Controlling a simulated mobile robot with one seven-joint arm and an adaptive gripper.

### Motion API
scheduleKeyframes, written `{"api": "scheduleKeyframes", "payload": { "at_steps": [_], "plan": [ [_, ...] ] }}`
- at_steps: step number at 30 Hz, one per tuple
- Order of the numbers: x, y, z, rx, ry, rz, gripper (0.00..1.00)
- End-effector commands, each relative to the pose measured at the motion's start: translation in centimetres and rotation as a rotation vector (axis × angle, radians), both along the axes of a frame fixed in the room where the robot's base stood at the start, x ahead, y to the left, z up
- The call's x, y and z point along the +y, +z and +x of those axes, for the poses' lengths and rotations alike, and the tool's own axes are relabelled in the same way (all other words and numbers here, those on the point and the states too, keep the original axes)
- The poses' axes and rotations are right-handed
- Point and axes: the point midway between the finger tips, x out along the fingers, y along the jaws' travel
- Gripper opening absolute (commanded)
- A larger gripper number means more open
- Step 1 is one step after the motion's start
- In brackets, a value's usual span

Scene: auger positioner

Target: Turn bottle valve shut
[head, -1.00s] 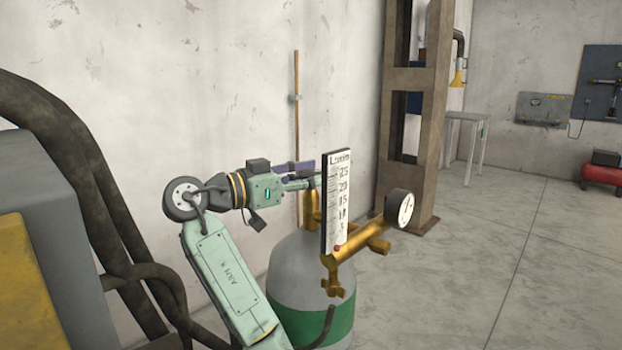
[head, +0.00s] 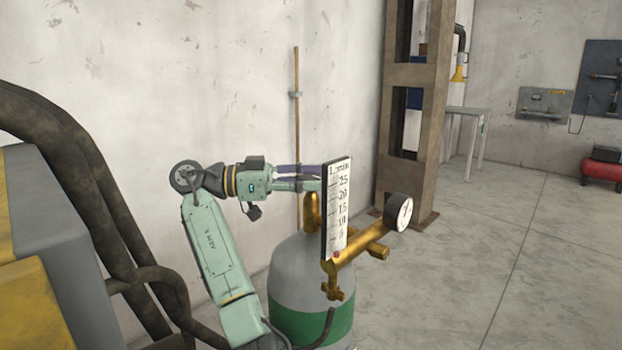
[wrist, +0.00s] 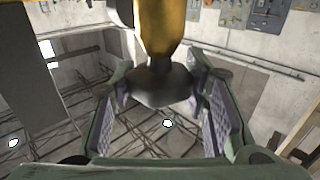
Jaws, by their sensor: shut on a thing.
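The grey gas bottle (head: 300,265) with a green band stands upright near the wall. Brass fittings (head: 347,256) sit at its top, with a white-faced dial gauge (head: 398,215) and an upright scale board (head: 336,210). My gripper (head: 318,178) reaches in level from the left, its tips close to the scale board, which partly hides them and the valve. In the wrist view, the dark valve knob (wrist: 162,88) sits below a yellow brass body (wrist: 161,25). My gripper (wrist: 158,80) has its purple-padded fingers on either side of the knob, shut on it.
A brown steel column (head: 410,120) stands behind the bottle to the right. A small table (head: 470,115) and a red compressor (head: 602,172) are farther back. The floor at right is clear.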

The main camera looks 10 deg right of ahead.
Motion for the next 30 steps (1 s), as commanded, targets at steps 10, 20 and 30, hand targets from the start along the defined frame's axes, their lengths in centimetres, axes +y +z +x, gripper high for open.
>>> {"api": "scheduleKeyframes", "payload": {
  "at_steps": [10, 20, 30],
  "plan": [
    [-0.03, 0.08, -0.03, -0.001, -0.002, -0.001, 0.14],
    [-0.04, 0.05, -0.02, 0.000, -0.002, -0.001, 0.61],
    [-0.03, 0.62, -0.01, -0.001, -0.001, -0.001, 0.61]
  ]
}}
